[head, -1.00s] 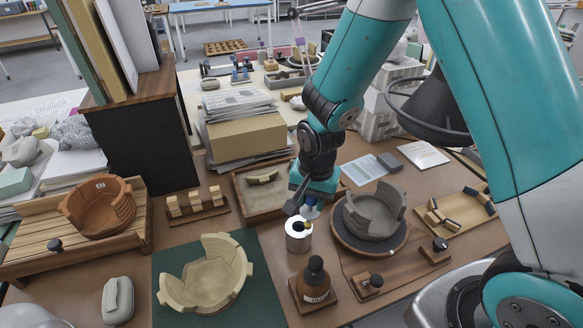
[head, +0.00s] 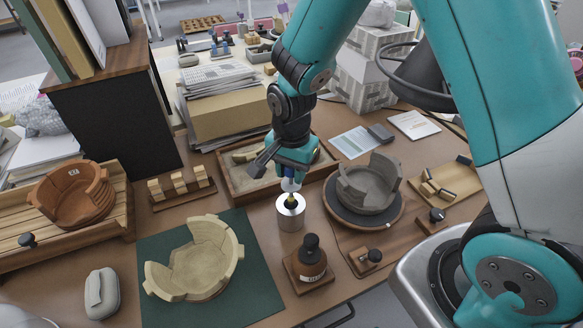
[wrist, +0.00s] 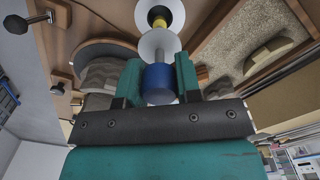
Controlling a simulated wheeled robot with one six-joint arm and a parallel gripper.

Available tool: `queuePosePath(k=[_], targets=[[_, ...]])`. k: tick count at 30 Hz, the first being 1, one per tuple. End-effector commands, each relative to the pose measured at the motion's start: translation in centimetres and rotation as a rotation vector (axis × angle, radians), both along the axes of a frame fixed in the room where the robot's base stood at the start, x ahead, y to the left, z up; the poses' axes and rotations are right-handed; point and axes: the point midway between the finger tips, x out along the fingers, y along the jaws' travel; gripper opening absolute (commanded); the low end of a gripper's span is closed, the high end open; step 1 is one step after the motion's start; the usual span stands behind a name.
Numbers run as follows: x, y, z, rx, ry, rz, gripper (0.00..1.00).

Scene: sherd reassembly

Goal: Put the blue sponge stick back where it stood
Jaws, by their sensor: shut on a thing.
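My gripper (head: 290,172) is shut on the blue handle of the sponge stick (wrist: 158,82). The stick hangs upright, its blue handle between the jaws in the wrist view. Below the handle are a thin metal shaft, a pale disc and a yellow tip (head: 291,204). The tip is over the opening of a silver metal cup (head: 291,218), in line with it in the head view. Whether the tip is just above the rim or slightly inside, I cannot tell. The cup's inside is mostly hidden.
A grey sherd bowl (head: 368,183) on a round turntable stands right of the cup. A brown bottle (head: 309,262) stands in front. A tan broken pot (head: 200,262) lies on a green mat (head: 262,293) to the left. A shallow sand tray (head: 232,187) is behind.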

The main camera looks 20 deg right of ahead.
Motion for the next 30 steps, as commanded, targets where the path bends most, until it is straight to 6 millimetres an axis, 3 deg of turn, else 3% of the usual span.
queuePosePath(k=[21, 30], targets=[[0.0, 0.0, -4.8, 0.001, -0.001, 0.002, 0.18], [0.0, 0.0, -6.0, 0.001, -0.001, 0.002, 0.18]])
